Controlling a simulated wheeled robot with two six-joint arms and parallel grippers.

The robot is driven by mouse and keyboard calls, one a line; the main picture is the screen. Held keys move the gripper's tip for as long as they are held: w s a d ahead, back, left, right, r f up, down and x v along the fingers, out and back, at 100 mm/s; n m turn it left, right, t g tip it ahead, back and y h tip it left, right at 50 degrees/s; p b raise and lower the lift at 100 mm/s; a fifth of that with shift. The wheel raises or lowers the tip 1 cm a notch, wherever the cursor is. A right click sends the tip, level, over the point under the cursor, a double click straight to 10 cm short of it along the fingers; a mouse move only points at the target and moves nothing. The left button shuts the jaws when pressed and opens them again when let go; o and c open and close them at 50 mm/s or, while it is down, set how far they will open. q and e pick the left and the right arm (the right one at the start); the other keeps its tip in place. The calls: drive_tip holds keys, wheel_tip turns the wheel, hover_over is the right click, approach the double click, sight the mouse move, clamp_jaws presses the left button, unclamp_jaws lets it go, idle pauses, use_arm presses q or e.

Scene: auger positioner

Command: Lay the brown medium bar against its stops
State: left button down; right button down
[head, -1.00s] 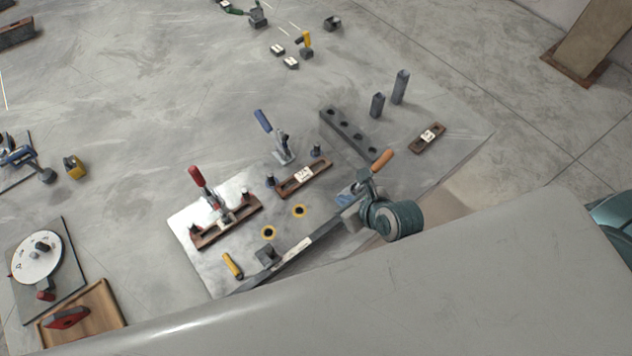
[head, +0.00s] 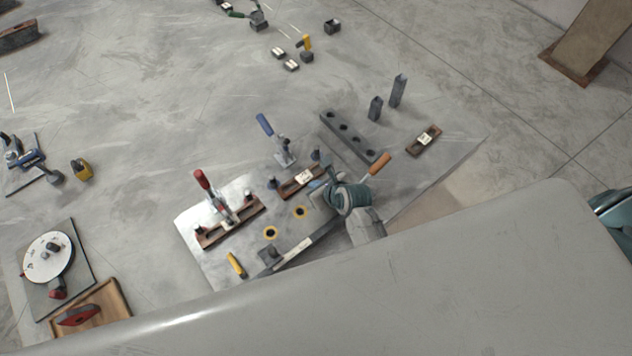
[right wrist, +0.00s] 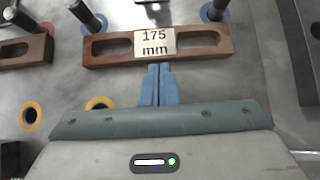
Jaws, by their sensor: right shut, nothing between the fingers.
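The brown bar marked 175 mm (head: 301,180) lies flat on the pale metal plate. In the right wrist view the bar (right wrist: 207,40) spans the top, with a slot on each side of its label. Two dark upright pegs, a left one (right wrist: 84,13) and a right one (right wrist: 216,10), stand along its far side; I cannot tell if the bar touches them. My right gripper (right wrist: 161,68) is shut and empty, its blue fingertips at the bar's near edge, touching or almost touching. In the head view my right gripper (head: 319,192) partly hides the bar's right end. My left gripper is not in view.
A red-handled clamp (head: 208,187) stands over a longer brown bar (head: 245,215). A blue-handled clamp (head: 272,132) stands behind the 175 mm bar. A dark block with holes (head: 343,127) and a shorter labelled bar (head: 424,141) lie right. Two yellow-ringed holes are nearer me.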

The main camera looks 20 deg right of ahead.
idle(0.3)
drive_tip(key=shift+w+a+r+p, duration=0.2)
drive_tip(key=shift+w+p, duration=0.2)
drive_tip(key=shift+p, duration=0.1)
drive_tip(key=shift+w+a, duration=0.1)
drive_tip(key=shift+w, duration=0.2)
drive_tip(key=shift+w+f, duration=0.1)
drive_tip(key=shift+f, duration=0.1)
drive_tip(key=shift+p, duration=0.3)
